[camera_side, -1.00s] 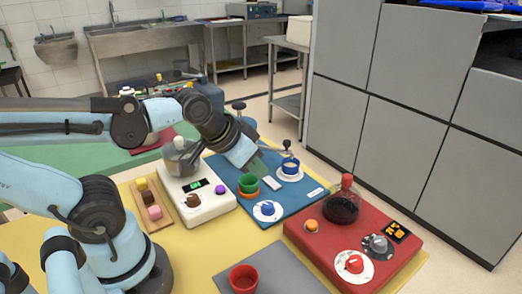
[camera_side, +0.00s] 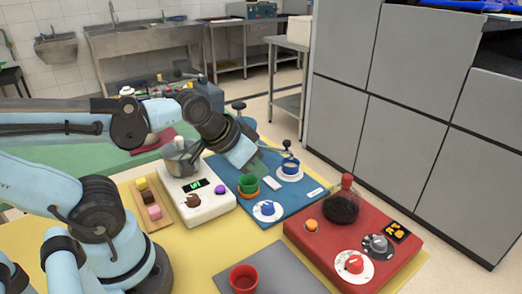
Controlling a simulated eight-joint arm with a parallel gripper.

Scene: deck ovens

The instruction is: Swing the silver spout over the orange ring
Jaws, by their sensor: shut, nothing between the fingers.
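My gripper (camera_side: 251,163) is shut and empty, pointing down above the back of the blue board (camera_side: 283,205). A silver-grey metal bar (camera_side: 272,150), probably the spout, runs out from behind the gripper toward the right; the gripper hides part of it. Whether they touch I cannot tell. A dark round knob (camera_side: 239,105) stands behind the gripper. An orange ring (camera_side: 247,193) shows at the foot of a green cup (camera_side: 249,183) on the board, in front of and below the gripper. The bar's end is to the right of the ring, not over it.
A white machine (camera_side: 207,205) with a metal bowl is at left. A red cup (camera_side: 244,279) stands in front.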

